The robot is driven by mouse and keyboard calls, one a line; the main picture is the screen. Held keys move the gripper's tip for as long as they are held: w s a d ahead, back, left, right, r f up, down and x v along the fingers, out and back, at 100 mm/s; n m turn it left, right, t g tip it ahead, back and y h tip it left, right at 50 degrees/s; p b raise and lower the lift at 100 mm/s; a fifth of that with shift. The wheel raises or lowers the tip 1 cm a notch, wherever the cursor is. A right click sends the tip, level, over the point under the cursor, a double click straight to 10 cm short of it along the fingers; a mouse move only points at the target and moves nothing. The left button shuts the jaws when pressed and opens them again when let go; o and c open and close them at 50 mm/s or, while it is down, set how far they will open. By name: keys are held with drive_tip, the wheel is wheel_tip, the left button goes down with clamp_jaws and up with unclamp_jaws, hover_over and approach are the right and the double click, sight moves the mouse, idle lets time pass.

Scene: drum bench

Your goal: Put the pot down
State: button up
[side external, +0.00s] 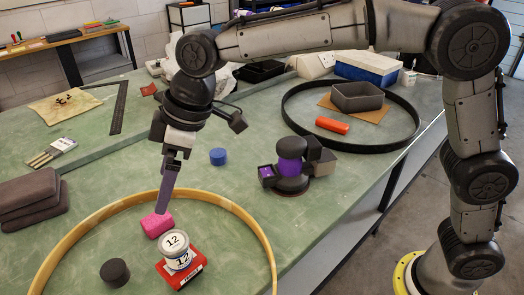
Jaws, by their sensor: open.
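The pot appears to be the white tin marked 12 (176,251). It sits upright on a red block-like base (181,275) on the green bench, inside the wooden hoop. My gripper (162,211) points down behind and to the left of the tin, apart from it in the picture. Its fingers are seen edge-on, and the gap between them is hidden. A pink block (156,226) is just under the fingertips; I cannot tell whether they touch it. Nothing is visibly held.
The wooden hoop (254,222) rings the tin, pink block and a dark round puck (115,272). A blue cylinder (218,157) and a purple-and-black device (291,172) stand behind. A black hoop (376,149) lies farther back. Grey pads (33,199) lie left. Green bench around the blue cylinder is clear.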

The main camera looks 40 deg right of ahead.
drive_tip(key=s+d+r+m+t+h, duration=0.1)
drive_tip(key=s+d+r+m, duration=0.1)
drive_tip(key=s+d, duration=0.35)
drive_tip(key=s+d+r+m, duration=0.1)
drive_tip(key=s+d+m, duration=0.1)
drive_tip(key=d, duration=0.7)
drive_tip(key=s+d+r+m+t+h, duration=0.1)
drive_tip(key=s+d+r+m, duration=0.15)
drive_tip(key=d, duration=0.55)
drive_tip(key=s+d+f+m+h, duration=0.1)
drive_tip(key=s+d+f+m, duration=0.1)
drive_tip(key=s+d, duration=0.3)
drive_tip(key=s+d+f+m+t, duration=0.1)
drive_tip(key=s+d+f+m, duration=0.2)
drive_tip(key=s, duration=0.7)
wheel_tip(320, 180, down, 3)
drive_tip(key=shift+d+r+h, duration=0.2)
drive_tip(key=shift+d+h, duration=0.2)
drive_tip(key=shift+d, duration=0.7)
